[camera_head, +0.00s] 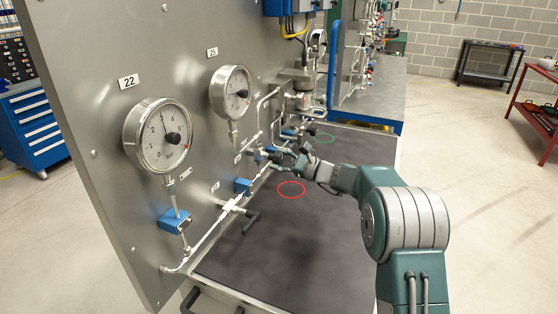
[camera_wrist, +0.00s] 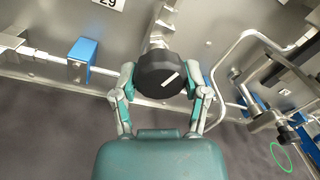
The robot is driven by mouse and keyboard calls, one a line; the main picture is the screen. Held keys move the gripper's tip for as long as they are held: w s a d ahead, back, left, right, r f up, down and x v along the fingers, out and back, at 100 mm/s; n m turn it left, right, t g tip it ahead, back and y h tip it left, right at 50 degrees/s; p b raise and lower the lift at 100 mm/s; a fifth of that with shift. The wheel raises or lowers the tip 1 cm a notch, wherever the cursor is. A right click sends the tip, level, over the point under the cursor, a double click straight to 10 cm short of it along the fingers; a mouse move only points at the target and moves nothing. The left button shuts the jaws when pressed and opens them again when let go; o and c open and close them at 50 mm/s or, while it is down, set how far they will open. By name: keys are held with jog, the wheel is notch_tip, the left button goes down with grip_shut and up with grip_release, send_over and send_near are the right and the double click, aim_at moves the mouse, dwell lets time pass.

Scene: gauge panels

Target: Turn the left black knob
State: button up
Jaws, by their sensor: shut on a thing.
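A round black knob (camera_wrist: 160,73) with a white line on its face sits on a fitting of the panel's pipework. In the wrist view, my gripper (camera_wrist: 160,80) has one finger on each side of the knob and is shut on it. The white line runs slantwise across the right part of the face. In the head view, my gripper (camera_head: 301,163) reaches the pipework from the right; the knob itself is too small there to make out clearly.
The steel panel (camera_head: 85,90) carries a round gauge (camera_head: 158,134) labelled 22 and a second gauge (camera_head: 230,91). A black-handled valve (camera_head: 251,221) juts out at the lower left. A red ring (camera_head: 291,190) and a green ring (camera_head: 323,138) mark the dark bench top (camera_head: 290,250).

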jog(key=o, duration=1.1)
jog(key=shift+a, duration=0.1)
jog(key=shift+o, duration=0.2)
jog(key=v, duration=1.2)
jog(key=shift+w+f, duration=0.1)
